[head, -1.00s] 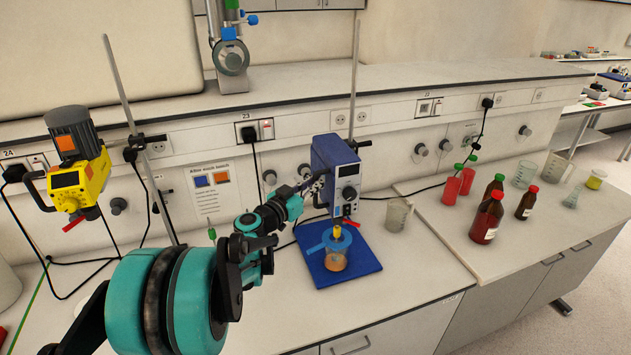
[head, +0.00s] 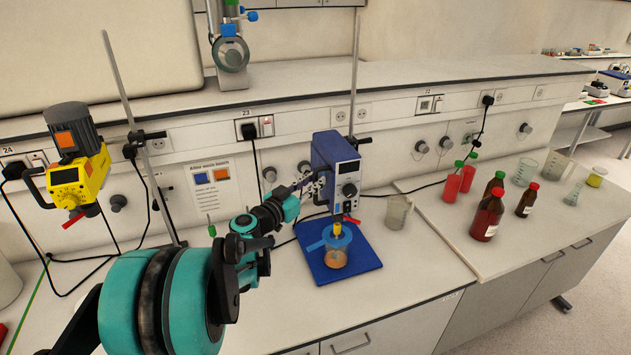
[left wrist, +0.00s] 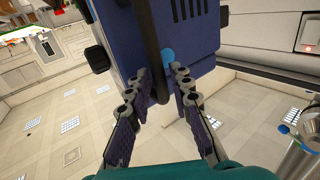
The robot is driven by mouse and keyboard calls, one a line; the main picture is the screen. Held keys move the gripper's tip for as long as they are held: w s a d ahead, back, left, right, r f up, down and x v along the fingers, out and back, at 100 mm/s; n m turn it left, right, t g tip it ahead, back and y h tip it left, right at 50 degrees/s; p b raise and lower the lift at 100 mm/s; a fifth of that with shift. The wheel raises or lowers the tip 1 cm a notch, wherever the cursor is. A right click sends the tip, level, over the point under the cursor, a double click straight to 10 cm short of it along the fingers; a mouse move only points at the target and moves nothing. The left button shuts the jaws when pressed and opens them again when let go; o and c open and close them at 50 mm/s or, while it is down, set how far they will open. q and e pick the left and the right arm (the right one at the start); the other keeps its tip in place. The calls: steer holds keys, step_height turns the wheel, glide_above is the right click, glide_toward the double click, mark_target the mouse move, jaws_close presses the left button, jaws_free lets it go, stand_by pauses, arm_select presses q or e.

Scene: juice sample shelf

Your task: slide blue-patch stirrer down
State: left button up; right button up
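The blue-patch stirrer (head: 333,158) is a dark blue box with a grey front panel, on an upright rod behind the blue base plate (head: 367,262). Its round blue patch (left wrist: 168,55) shows in the left wrist view. A glass vessel (head: 336,260) with orange liquid and a blue collar stands below it. My left gripper (head: 315,186) is at the stirrer's left side. In the left wrist view, the fingers of my left gripper (left wrist: 162,78) are spread on either side of the stirrer's dark handle (left wrist: 154,45), with a gap visible on the right. Contact on the left is unclear.
A yellow stirrer (head: 78,180) hangs on another rod (head: 140,120) at the left. An empty beaker (head: 398,212) stands right of the blue plate. Red-capped bottles (head: 487,218) and other glassware are on the right bench. The front bench left of the plate is largely clear.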

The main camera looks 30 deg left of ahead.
arm_select(q)
steer(key=s+a, duration=0.1)
steer(key=s, duration=0.9)
steer(key=shift+s, duration=0.4)
steer(key=shift+a, duration=0.1)
steer(key=s+d+f+g+h+b, duration=0.1)
steer(key=s+d+f+g+b, duration=0.15)
steer(key=d+f, duration=0.5)
steer(key=s+d+f+g+h+b, duration=0.1)
steer(key=d+f+g+b, duration=0.35)
steer(key=d, duration=0.55)
steer(key=s+d+f+g+y+b, duration=0.1)
steer(key=s+d+f+y+b, duration=0.1)
steer(key=s+f, duration=0.4)
steer(key=s+d+f+n+g+y+b, duration=0.1)
steer(key=s+d+f+g+y+b, duration=0.1)
steer(key=s+f, duration=0.5)
steer(key=shift+s+d+f+g+b, duration=0.15)
steer(key=shift+d+f+g+b, duration=0.15)
steer(key=shift+d+f+b, duration=0.55)
steer(key=shift+a+r, duration=0.15)
steer(key=shift+r, duration=0.1)
